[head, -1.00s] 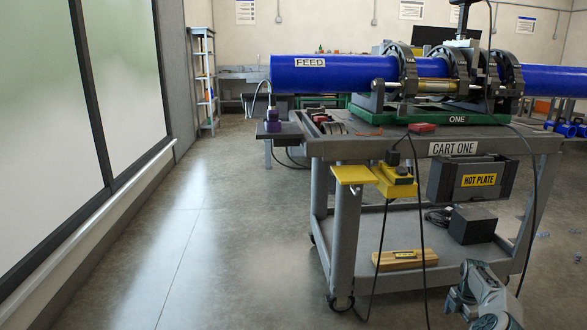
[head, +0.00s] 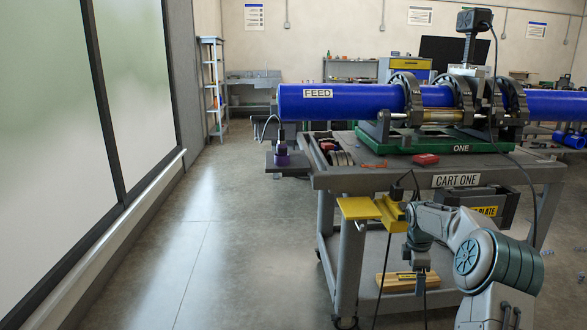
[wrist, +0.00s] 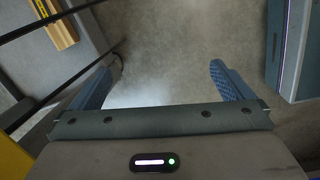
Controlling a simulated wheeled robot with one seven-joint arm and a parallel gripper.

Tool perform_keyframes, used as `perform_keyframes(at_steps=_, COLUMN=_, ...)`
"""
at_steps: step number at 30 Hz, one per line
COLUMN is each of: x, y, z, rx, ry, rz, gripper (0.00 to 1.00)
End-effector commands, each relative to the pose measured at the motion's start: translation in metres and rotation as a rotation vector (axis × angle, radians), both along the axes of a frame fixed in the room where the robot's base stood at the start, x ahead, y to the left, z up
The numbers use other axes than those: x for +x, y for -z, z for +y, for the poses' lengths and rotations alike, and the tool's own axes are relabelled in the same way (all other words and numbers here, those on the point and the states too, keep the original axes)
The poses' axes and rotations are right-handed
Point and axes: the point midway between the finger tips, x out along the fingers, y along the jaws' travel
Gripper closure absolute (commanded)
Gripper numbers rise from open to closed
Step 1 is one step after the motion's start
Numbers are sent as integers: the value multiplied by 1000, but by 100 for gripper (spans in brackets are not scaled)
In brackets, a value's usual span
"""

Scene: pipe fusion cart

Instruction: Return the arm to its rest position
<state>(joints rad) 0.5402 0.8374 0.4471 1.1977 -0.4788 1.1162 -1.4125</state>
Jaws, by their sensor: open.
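My arm (head: 490,262) is folded in front of the right part of the cart, with its forearm reaching left and its end pointing down. My gripper (head: 419,288) hangs near the cart's front side, below the yellow holder (head: 374,209). The wrist view shows its two blue fingers (wrist: 165,82) spread apart, with bare floor between them and nothing held. My arm hides much of the hot plate case (head: 484,211). I cannot tell from the head view how much room lies between the gripper and the cart.
Cart One (head: 411,178) carries the clamp machine with the blue feed pipe (head: 350,103). A yellow wooden block (wrist: 58,25) lies on its lower shelf. Black cables hang down the cart's front near my gripper. Floor (head: 230,260) is clear to the left, up to the glass wall.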

Motion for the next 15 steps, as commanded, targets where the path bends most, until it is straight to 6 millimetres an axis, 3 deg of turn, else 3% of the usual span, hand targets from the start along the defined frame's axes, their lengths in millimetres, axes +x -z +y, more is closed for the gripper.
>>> perform_keyframes(at_steps=1, x=-7, y=-39, z=16, rx=-12, ry=27, rz=-10, gripper=0)
perform_keyframes(at_steps=3, x=-19, y=-72, z=35, rx=-20, ry=80, rz=-23, gripper=0)
perform_keyframes(at_steps=8, x=-53, y=-141, z=76, rx=-31, ry=217, rz=-57, gripper=0)
perform_keyframes(at_steps=15, x=-119, y=-232, z=125, rx=-22, ry=449, rz=-121, gripper=0)
